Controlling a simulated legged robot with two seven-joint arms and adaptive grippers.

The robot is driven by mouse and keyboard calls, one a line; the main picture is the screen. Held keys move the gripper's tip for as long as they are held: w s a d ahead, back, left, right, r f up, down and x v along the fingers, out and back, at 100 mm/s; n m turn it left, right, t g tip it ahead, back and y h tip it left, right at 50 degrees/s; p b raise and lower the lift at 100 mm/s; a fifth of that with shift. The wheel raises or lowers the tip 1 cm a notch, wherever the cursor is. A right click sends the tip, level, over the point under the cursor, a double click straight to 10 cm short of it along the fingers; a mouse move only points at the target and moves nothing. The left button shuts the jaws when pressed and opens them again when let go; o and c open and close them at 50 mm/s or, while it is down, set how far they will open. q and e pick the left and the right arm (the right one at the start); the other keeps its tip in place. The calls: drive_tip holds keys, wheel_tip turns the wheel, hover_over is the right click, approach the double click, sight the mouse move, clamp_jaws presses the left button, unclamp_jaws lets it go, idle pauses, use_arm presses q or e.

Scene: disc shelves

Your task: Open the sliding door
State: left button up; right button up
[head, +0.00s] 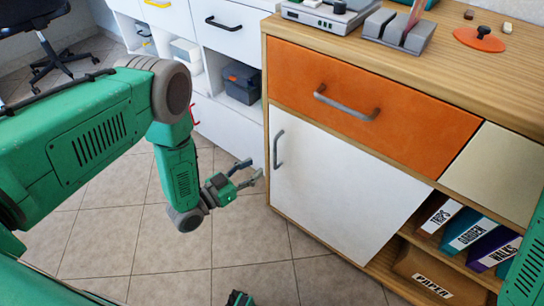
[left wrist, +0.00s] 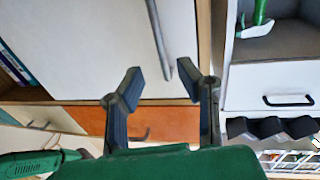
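The white sliding door (head: 340,190) covers the left part of the wooden cabinet's lower section. Its grey vertical handle (head: 278,150) is near the door's left edge. My left gripper (head: 255,170) is open and empty, just left of the handle's lower part in the head view, with a small gap showing. In the left wrist view, the handle (left wrist: 158,38) runs down the picture ahead of the gap between the open fingers (left wrist: 160,80).
An orange drawer (head: 375,95) with a grey handle is above the door. Binders (head: 470,232) and a box labelled PAPER (head: 432,280) fill the open shelves at right. White drawer units (head: 235,30) stand at left. The tiled floor (head: 150,240) in front is clear.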

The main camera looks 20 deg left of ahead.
use_arm(q)
drive_tip(key=shift+b+x, duration=1.2)
drive_tip(key=shift+x, duration=3.2)
clamp_jaws()
